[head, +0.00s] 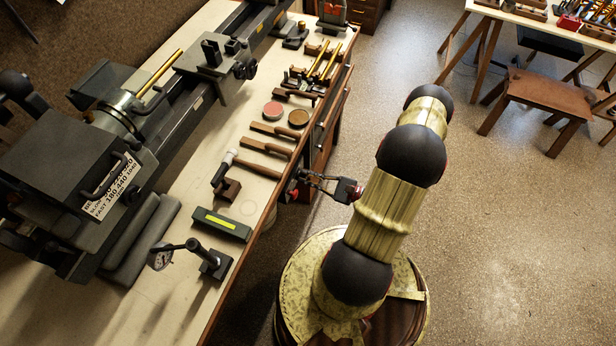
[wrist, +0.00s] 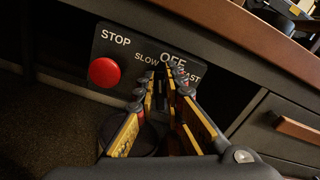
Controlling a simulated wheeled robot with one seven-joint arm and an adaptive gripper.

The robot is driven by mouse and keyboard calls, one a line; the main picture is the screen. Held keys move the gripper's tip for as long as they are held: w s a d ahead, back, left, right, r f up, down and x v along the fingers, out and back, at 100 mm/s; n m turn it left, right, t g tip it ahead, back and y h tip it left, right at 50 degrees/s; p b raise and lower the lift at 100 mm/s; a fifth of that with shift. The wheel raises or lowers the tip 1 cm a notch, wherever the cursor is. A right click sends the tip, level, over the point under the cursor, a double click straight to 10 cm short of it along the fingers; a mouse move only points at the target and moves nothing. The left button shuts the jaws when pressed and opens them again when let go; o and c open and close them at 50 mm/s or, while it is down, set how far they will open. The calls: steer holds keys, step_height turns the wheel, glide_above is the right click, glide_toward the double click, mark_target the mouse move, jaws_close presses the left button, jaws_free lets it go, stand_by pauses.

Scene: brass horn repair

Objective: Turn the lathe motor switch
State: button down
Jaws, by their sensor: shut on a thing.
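The lathe's dark control panel (wrist: 132,78) is on the bench front in the wrist view. It carries a red button (wrist: 104,72) under the word STOP and the words SLOW, OFF and FAST. My gripper (wrist: 170,80) reaches the panel just under these words. Its fingers are shut on the motor switch, which is mostly hidden between the tips, so I cannot read its setting. In the head view my gripper (head: 300,184) is at the bench's front edge, and the switch is not clear there. The lathe (head: 165,105) stands on the bench.
The bench top's wooden edge (wrist: 265,38) runs just above the panel. A drawer with a wooden handle (wrist: 300,131) is to the right. A hammer (head: 250,165), a green-yellow level (head: 222,224) and a dial gauge (head: 160,256) lie on the bench. Open floor (head: 500,230) is at right.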

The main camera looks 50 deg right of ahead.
steer(key=shift+s+a+f+n+b, duration=0.1)
steer(key=shift+n+b, duration=0.1)
steer(key=shift+n, duration=0.5)
steer(key=shift+a+f+n+b, duration=0.1)
steer(key=shift+n+b, duration=0.05)
steer(key=shift+n, duration=0.55)
steer(key=c, duration=1.9)
jaws_free()
steer(key=v, duration=1.2)
steer(key=shift+f, duration=0.1)
